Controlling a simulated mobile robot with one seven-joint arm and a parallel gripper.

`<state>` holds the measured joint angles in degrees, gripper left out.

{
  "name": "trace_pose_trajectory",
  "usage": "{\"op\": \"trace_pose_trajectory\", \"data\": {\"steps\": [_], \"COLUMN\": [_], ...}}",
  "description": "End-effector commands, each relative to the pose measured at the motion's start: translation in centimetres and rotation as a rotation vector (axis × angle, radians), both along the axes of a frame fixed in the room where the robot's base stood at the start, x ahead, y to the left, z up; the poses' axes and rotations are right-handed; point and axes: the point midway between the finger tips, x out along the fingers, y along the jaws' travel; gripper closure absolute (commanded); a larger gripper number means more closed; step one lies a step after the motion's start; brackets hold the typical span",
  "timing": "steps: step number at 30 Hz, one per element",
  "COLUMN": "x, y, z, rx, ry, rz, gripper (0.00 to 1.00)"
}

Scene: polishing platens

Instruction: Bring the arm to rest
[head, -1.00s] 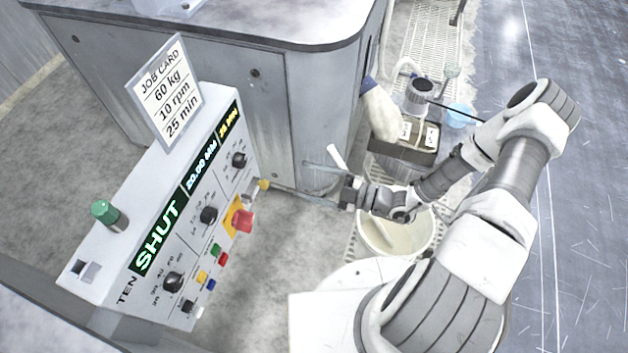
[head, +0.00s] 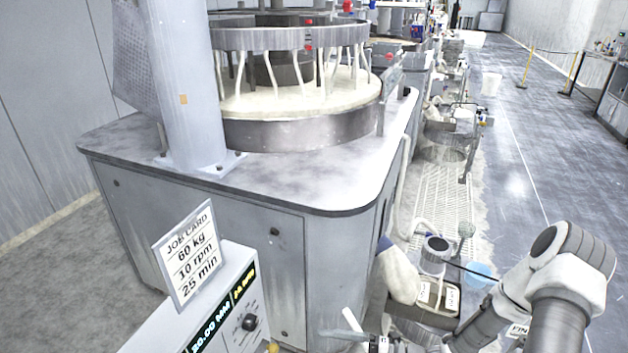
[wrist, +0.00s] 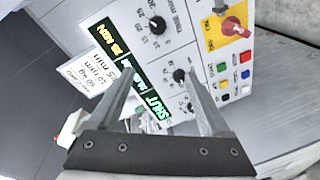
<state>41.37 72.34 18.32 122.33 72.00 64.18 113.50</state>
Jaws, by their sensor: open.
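My arm (head: 560,285) is bent at the lower right of the head view. My gripper, at its end, is mostly cut off by the bottom edge there. In the wrist view my gripper (wrist: 157,76) is open, its two fingers apart with nothing held between them. The fingers point toward the control panel (wrist: 185,60), which shows tilted behind them with dials, coloured buttons and a red switch on a yellow plate. A lit green display (wrist: 150,95) on it reads SHUT. I cannot tell the distance from the fingertips to the panel.
The job card (head: 189,258) stands on the panel housing. A grey machine cabinet (head: 235,245) with a round platen (head: 300,130) on top stands behind it.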

Motion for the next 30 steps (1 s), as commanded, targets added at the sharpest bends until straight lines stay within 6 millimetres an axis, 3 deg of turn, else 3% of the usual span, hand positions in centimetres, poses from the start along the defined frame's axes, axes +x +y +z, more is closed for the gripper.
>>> {"op": "trace_pose_trajectory", "data": {"steps": [15,30], "x": [-3.1,-6.0], "y": [-2.0,-4.8], "z": [9.1,17.8], "rx": [-0.437,-0.618], "ry": [-0.933,-1.775], "rz": [0.643,1.369], "gripper": [0.19,0.19]}}
